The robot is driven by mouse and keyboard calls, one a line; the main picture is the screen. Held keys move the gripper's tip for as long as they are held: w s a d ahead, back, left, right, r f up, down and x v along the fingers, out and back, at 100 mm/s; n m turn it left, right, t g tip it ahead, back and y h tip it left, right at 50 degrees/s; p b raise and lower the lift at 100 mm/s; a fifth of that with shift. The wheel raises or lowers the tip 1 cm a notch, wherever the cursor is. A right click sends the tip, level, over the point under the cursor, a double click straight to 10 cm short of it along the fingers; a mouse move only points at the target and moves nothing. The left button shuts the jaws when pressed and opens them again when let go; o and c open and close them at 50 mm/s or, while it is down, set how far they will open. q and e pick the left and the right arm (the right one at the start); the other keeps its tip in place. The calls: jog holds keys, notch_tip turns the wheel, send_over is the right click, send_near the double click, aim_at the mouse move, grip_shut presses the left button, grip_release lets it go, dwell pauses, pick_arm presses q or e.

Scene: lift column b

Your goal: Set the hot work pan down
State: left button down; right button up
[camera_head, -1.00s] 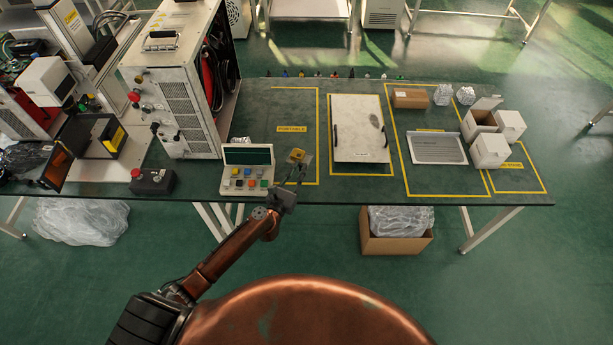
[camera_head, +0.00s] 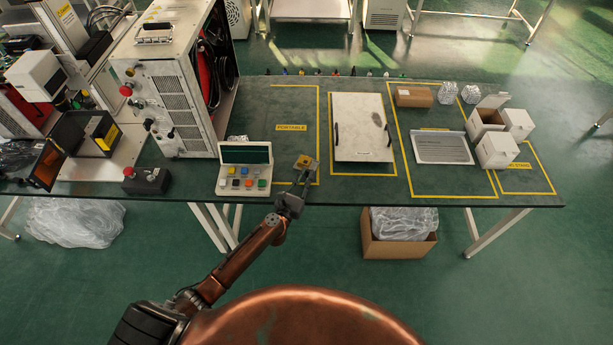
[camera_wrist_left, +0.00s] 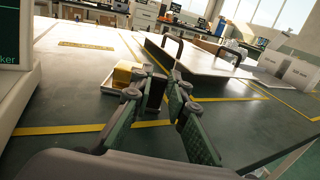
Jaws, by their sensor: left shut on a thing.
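A small pale pan (camera_wrist_left: 108,86) with a yellow block (camera_wrist_left: 124,73) in it shows just left of my left fingertips in the left wrist view. In the head view the yellow block (camera_head: 304,161) is at the tip of my left gripper (camera_head: 301,174), over the table beside the console. My left gripper (camera_wrist_left: 166,92) is shut on the pan; its fingers hide the exact grip point. I cannot tell whether the pan touches the table. My right gripper is not in view.
The console (camera_head: 244,169) stands close left of the gripper. A white plate with two dark handles (camera_head: 362,120) lies to the right, in a yellow outline. A grey tray (camera_head: 441,147) and white boxes (camera_head: 497,150) are farther right. The marked area behind, labelled PORTABLE (camera_head: 291,127), is mostly clear.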

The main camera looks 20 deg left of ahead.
pick_arm(q)
jog(key=c, duration=2.3)
grip_release()
jog(key=shift+f, duration=0.15)
jog(key=o, duration=0.4)
jog(key=shift+s+r, duration=0.15)
jog(key=shift+r, duration=0.05)
jog(key=s, duration=0.4)
jog(key=s+a, duration=0.1)
jog(key=s, duration=0.6)
jog(key=shift+s+a, duration=0.15)
jog(key=shift+s, duration=0.2)
